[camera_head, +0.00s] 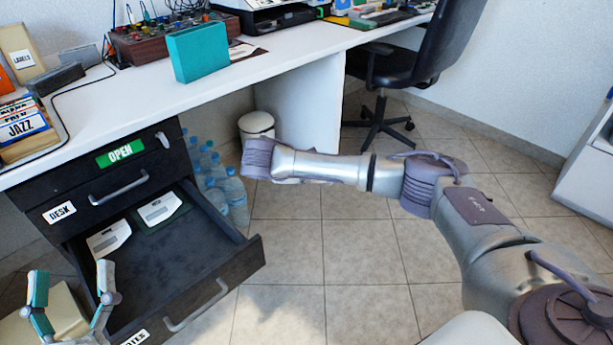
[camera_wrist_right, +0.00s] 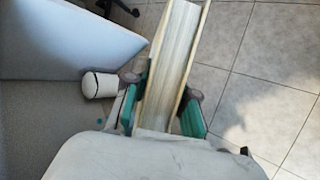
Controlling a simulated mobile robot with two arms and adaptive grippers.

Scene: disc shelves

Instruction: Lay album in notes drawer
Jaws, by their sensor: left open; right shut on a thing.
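The notes drawer (camera_head: 178,262) is pulled open, lowest in the black cabinet; only the end of its front label shows. Two pale cards with dark windows lie towards its back, and its front part is bare. My right gripper (camera_wrist_right: 163,100) is shut on the album (camera_wrist_right: 174,55), a thick slab with cream covers and pale page edges, held above the tiled floor. In the head view the right gripper and album are hidden beyond my right arm. My left gripper (camera_head: 72,290) is open and empty, at the drawer's left front corner.
A teal box (camera_head: 198,52) stands on the white desktop (camera_head: 130,105). Water bottles (camera_head: 232,195) and a white bin (camera_head: 256,124) stand under the desk. A chair (camera_head: 400,68) is behind. The floor ahead is clear.

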